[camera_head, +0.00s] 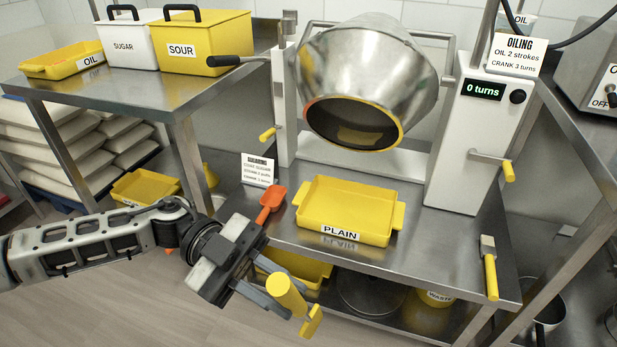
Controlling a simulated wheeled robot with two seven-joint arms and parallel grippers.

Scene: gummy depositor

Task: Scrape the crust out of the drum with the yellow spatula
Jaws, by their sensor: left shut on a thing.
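The steel drum (362,62) is tilted, with its open mouth facing forward and down. Its rim is red and yellow. A yellowish-brown patch of crust (360,137) shows on the dark inside. My left gripper (276,292) is shut on the yellow spatula (287,290), in front of the bench and below the drum, well apart from it. The spatula's thick round grip is at the fingers, and a flat yellow part shows below it. Part of the spatula is hidden by the gripper. My right gripper is not in view.
A yellow tray labelled PLAIN (348,208) sits on the steel bench (400,258) under the drum. An orange scoop (270,203) lies left of it. A yellow-handled tool (490,275) is at the bench's right front edge. A crank (493,163) sticks out from the white right housing.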

